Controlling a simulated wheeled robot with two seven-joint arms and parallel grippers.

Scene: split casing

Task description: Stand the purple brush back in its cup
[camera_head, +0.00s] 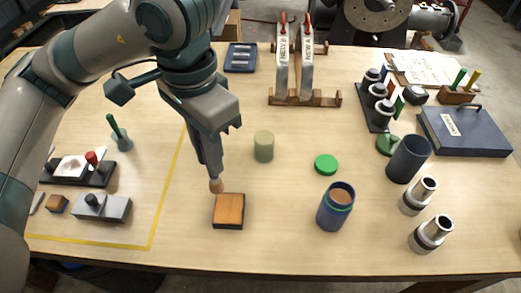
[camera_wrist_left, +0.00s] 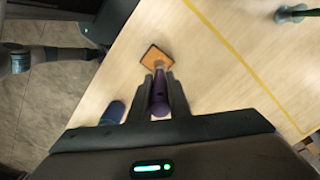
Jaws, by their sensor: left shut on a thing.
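My left gripper (camera_head: 208,160) is shut on the purple brush (camera_wrist_left: 160,95), with its fingers on both sides of the handle. The brush points down, with its pale tan tip (camera_head: 216,186) just above or at the back edge of an orange-topped block (camera_head: 229,209); I cannot tell whether they touch. The fingers (camera_wrist_left: 160,82) hide part of the handle. A blue cup (camera_head: 331,216) with a green ring and brown inside stands upright to the right. A dark blue-grey cup (camera_head: 406,163) stands farther right. I cannot tell which cup is the brush's. My right gripper is not in view.
A pale green cylinder (camera_head: 264,146) and a green disc (camera_head: 326,165) lie between the gripper and the cups. Two metal cylinders (camera_head: 418,197) (camera_head: 430,234) stand at the right. A green-handled tool stands in a teal holder (camera_head: 123,143) at left.

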